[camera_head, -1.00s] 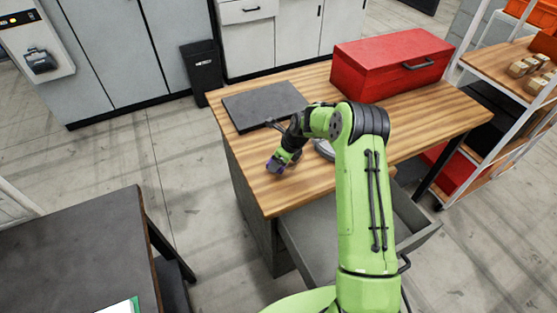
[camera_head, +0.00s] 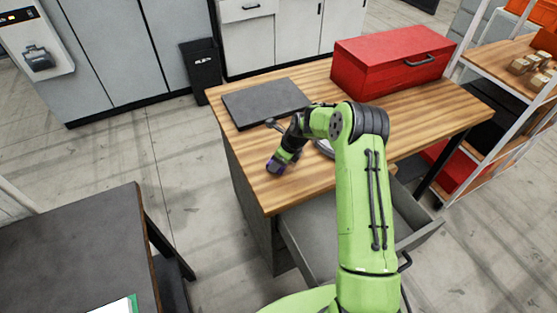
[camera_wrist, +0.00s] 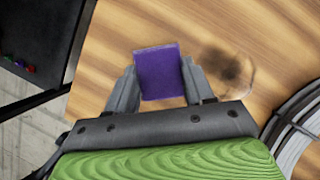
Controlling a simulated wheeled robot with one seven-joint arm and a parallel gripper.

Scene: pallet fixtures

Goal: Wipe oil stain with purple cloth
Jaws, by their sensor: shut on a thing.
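A purple cloth (camera_wrist: 160,72) is held between the two fingers of my gripper (camera_wrist: 160,88), which is shut on it. I cannot tell whether the cloth touches the wood. A dark oil stain (camera_wrist: 226,68) lies on the wood just right of the cloth in the wrist view, apart from it. The stain is not visible in the head view, where my arm covers part of the table.
A dark grey mat (camera_head: 262,103) lies at the table's left back. A red toolbox (camera_head: 390,62) stands at the back right. A round metal item (camera_head: 325,148) is partly behind my arm; a curved metal rim (camera_wrist: 297,125) shows in the wrist view. An open drawer (camera_head: 310,240) juts out below.

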